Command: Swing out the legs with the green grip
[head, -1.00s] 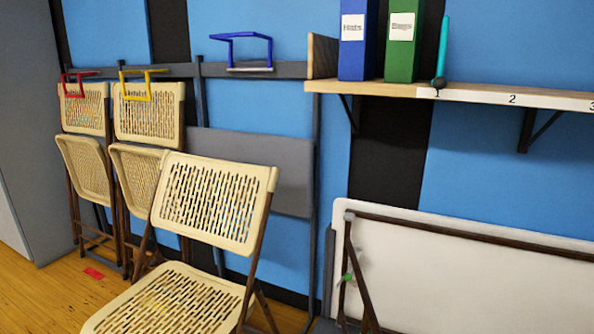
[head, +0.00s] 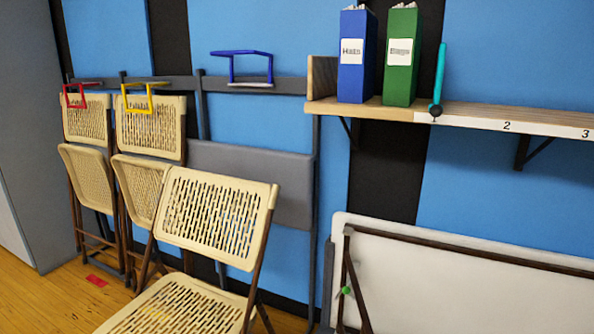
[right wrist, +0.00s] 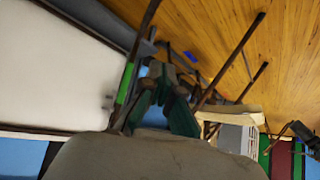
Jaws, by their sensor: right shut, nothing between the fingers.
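A folding table with a white top (head: 470,290) is at the lower right of the head view, its underside facing me. Brown legs (head: 355,275) lie folded against it. A small green grip (head: 346,290) is on the leg at its left end. In the right wrist view, the white top (right wrist: 50,70) fills the left, and the green grip (right wrist: 125,83) shows on a dark leg. My right gripper (right wrist: 166,82) is shut and empty, just right of the grip; I cannot tell whether it touches it. My left gripper is in neither view.
A beige chair (head: 220,220) stands unfolded left of the table; two folded chairs (head: 85,180) hang at the left. A wooden shelf (head: 385,112) with blue and green binders is above the table. Wooden floor (right wrist: 205,30) shows in the right wrist view.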

